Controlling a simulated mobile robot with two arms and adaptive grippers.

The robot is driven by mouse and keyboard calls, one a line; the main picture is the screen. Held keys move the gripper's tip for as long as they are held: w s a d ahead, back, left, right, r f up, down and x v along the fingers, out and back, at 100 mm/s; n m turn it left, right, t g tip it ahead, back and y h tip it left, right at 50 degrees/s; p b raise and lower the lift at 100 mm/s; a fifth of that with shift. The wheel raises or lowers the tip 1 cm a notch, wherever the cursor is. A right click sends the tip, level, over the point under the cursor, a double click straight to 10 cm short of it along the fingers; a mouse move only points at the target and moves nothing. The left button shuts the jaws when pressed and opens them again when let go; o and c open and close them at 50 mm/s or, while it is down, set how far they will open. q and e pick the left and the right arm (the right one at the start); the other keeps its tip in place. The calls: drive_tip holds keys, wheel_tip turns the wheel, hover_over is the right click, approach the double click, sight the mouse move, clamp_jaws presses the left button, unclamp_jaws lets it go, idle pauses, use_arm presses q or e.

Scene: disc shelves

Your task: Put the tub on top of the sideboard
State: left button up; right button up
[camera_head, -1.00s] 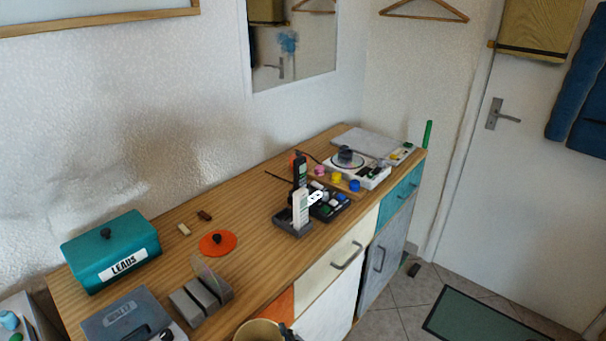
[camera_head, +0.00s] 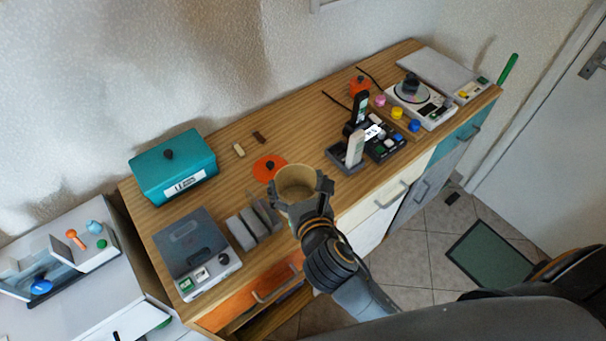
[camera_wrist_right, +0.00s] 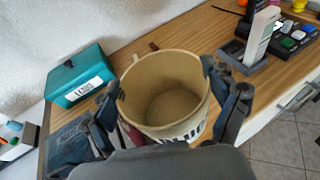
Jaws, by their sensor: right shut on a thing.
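The tub (camera_head: 297,181) is a tan, open-topped round container with dark lettering, seen large in the right wrist view (camera_wrist_right: 163,82). My right gripper (camera_head: 303,192) is shut on it, a finger at each side, with the tub upright and its inside empty. It is over the front part of the sideboard (camera_head: 312,118), a long wooden-topped cabinet with coloured drawers. Whether the tub's base touches the top is hidden. My left gripper is not in view.
Near the tub stand a grey slotted block (camera_head: 249,228), an orange disc with a black knob (camera_head: 269,166) and a dark holder with upright handsets (camera_head: 347,154). A teal box (camera_head: 174,168) and a grey device (camera_head: 195,252) are left. Bare wood lies behind, towards the wall.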

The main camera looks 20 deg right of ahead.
sight(299, 180)
drive_tip(key=w+f, duration=0.1)
drive_tip(key=f, duration=0.1)
drive_tip(key=w+d+f, duration=0.1)
drive_tip(key=w, duration=0.1)
drive_tip(key=w+f, duration=0.1)
drive_tip(key=f, duration=0.1)
drive_tip(key=shift+w+d+f, duration=0.3)
drive_tip(key=shift+w+d, duration=0.05)
drive_tip(key=f, duration=0.3)
drive_tip(key=shift+w+d+f, duration=0.1)
drive_tip(key=shift+w, duration=0.15)
drive_tip(key=shift+f, duration=0.2)
drive_tip(key=shift+f+b, duration=0.15)
drive_tip(key=shift+b, duration=0.2)
drive_tip(key=o, duration=1.5)
